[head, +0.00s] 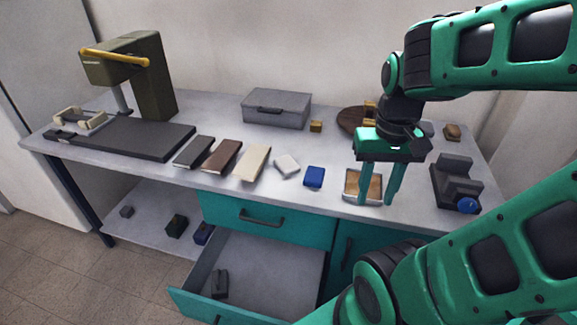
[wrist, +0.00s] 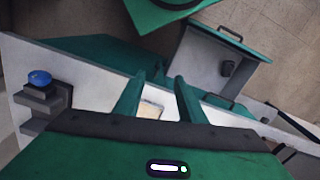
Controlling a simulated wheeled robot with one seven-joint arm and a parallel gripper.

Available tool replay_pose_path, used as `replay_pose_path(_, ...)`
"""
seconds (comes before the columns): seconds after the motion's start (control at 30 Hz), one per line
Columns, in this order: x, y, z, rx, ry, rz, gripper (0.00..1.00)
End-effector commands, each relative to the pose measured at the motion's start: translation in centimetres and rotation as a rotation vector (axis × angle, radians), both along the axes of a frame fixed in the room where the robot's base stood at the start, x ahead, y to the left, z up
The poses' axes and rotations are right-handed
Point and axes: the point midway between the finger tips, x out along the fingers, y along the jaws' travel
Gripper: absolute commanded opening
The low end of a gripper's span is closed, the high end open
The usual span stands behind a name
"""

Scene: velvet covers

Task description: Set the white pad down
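A small white pad (head: 287,165) lies on the grey worktop in the head view, just left of a blue block (head: 314,177). My gripper (head: 377,203) is to the right of the pad, pointing down in front of a small light-rimmed tray (head: 347,192) with a tan inside. In the wrist view my gripper's fingers (wrist: 160,74) stand apart, with no object visibly held. A pale, tan-centred thing, probably the tray, shows between them. The white pad cannot be made out in the wrist view.
Brown and cream slabs (head: 252,163) lie left of the pad. A grey box (head: 276,108) stands behind. A dark device with a blue knob (head: 468,204) stands at the right. An open drawer (head: 262,270) juts out below the worktop's front edge.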

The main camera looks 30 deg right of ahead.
Motion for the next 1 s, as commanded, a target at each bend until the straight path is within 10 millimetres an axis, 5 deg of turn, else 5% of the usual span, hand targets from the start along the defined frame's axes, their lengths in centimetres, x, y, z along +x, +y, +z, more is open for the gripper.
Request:
replay_pose_path(0.03, -0.5, 0.0, 0.3, -0.002, -0.007, 0.003, 0.5)
replay_pose_path(0.1, -0.6, -0.1, 0.5, -0.009, -0.02, 0.012, 0.67)
replay_pose_path(0.17, 0.5, -0.4, 0.6, -0.023, -0.031, 0.031, 0.69)
replay_pose_path(0.27, 3.8, -0.5, 0.5, -0.055, -0.061, 0.092, 0.69)
replay_pose_path(0.7, 23.9, 0.7, -2.3, -0.125, -0.313, 0.464, 0.69)
replay_pose_path(0.83, 27.1, 1.6, -3.0, -0.119, -0.371, 0.518, 0.69)
replay_pose_path(1.0, 28.9, 2.1, -3.7, -0.113, -0.4, 0.543, 0.69)
